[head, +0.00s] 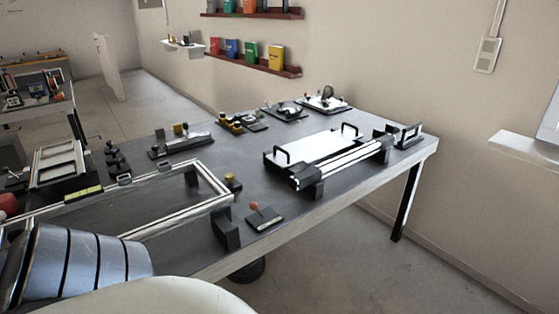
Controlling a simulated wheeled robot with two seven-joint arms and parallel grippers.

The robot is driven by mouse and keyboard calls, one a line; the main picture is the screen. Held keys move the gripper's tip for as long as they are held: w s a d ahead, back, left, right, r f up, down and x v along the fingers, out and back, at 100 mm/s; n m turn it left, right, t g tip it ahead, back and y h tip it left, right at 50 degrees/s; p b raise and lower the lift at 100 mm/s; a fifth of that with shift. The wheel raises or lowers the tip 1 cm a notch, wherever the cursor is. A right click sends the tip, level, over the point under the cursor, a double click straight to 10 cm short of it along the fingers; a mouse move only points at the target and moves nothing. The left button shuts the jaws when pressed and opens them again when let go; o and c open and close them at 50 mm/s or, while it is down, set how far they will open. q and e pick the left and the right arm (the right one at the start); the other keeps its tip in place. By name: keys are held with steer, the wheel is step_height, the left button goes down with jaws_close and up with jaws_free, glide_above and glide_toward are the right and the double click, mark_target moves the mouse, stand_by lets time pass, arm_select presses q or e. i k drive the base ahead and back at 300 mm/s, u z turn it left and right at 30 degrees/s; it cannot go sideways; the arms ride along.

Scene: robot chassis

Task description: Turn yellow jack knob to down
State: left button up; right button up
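More small yellow knobs (237,124) sit on a dark block behind the bench's middle. I cannot tell which of these is the jack knob, or how it is turned. Neither of my grippers is in view.
An orange-knobbed lever (265,214) stands near the front edge. A white plate with black handles (315,150) lies at the right. Black knobs (116,158) stand at left. Bare bench top (230,155) lies between the fixtures.

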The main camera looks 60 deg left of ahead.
mark_target(229, 177)
steer(key=z, duration=0.05)
steer(key=i, duration=2.1)
steer(key=u, duration=3.2)
